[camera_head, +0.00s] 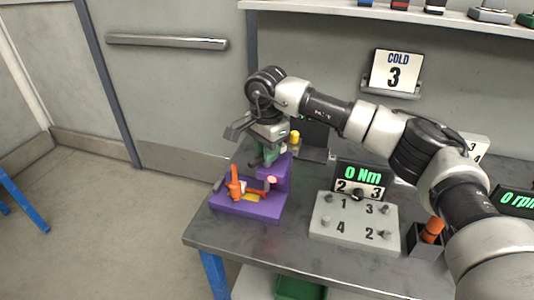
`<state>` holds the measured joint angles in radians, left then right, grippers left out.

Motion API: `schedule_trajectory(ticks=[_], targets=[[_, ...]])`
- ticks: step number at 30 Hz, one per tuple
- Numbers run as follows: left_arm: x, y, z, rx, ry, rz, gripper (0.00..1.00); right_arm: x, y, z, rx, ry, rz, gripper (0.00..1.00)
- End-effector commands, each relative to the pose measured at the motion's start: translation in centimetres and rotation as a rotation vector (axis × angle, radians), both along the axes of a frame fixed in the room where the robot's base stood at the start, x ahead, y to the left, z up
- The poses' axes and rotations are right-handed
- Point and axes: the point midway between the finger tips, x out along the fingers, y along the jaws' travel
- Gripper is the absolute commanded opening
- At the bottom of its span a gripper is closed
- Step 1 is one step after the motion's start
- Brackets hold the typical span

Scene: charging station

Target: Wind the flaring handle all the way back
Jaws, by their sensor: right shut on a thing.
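The flaring tool stands on a purple base (247,206) at the left front of the bench. Its green upper part (270,153) rises above the purple block. An orange lever (235,184) stands up at the front left of the base. My right gripper (262,136) is over the top of the tool, pointing down, and is shut on the flaring handle there. A yellow knob (295,137) shows just right of the gripper. The gripper and wrist hide most of the handle, so its exact turn cannot be told. My left gripper is not in view.
A grey block with numbered pegs (353,222) stands to the right, with a "0 Nm" display (360,173) behind it. A dark holder (426,241) with an orange-handled tool is further right. A "COLD 3" sign (395,70) hangs on the wall.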

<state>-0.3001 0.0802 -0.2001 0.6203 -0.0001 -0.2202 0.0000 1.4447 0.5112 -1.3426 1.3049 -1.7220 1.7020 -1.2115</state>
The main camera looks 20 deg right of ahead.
Motion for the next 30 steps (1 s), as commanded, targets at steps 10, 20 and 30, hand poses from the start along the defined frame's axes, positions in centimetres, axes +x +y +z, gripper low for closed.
schedule_trajectory(ticks=[10,20,30], targets=[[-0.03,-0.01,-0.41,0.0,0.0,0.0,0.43,0.06,-0.02,0.18,0.003,-0.003,0.104,0.0],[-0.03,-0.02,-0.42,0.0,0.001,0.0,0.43,0.08,-0.02,0.22,0.004,-0.004,0.116,0.0],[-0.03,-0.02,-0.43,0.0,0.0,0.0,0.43,0.05,-0.02,0.14,0.002,-0.002,0.115,0.45]])
